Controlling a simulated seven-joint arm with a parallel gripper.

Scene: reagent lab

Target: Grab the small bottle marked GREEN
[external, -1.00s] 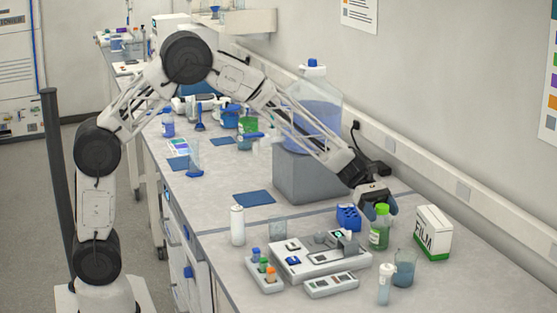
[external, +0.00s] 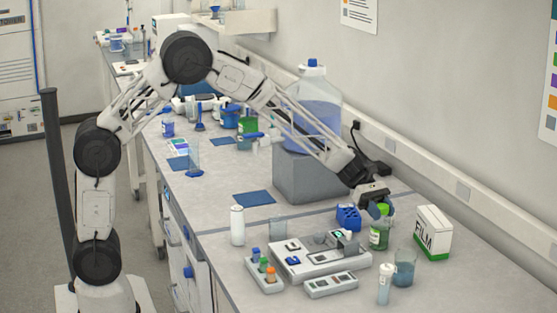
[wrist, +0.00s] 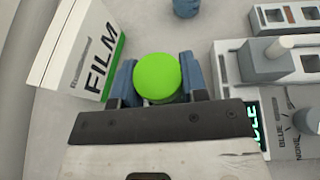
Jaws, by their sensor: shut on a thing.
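The small green-capped bottle (external: 379,238) stands upright on the bench in the external view, to the left of the FILM box. My gripper (external: 377,209) is at its top, with the fingers around the cap. In the wrist view the round green cap (wrist: 158,77) sits between the two blue fingers of my gripper (wrist: 157,84), which are shut on it. The cap hides most of the bottle in the wrist view, and its label cannot be read in either view.
The white FILM box (external: 432,233) stands close on the right. A blue rack (external: 348,217) is close on the left. A grey device (external: 320,254), a beaker of bluish liquid (external: 404,268) and a white-capped vial (external: 385,284) stand nearer the front. The bench's right front is clear.

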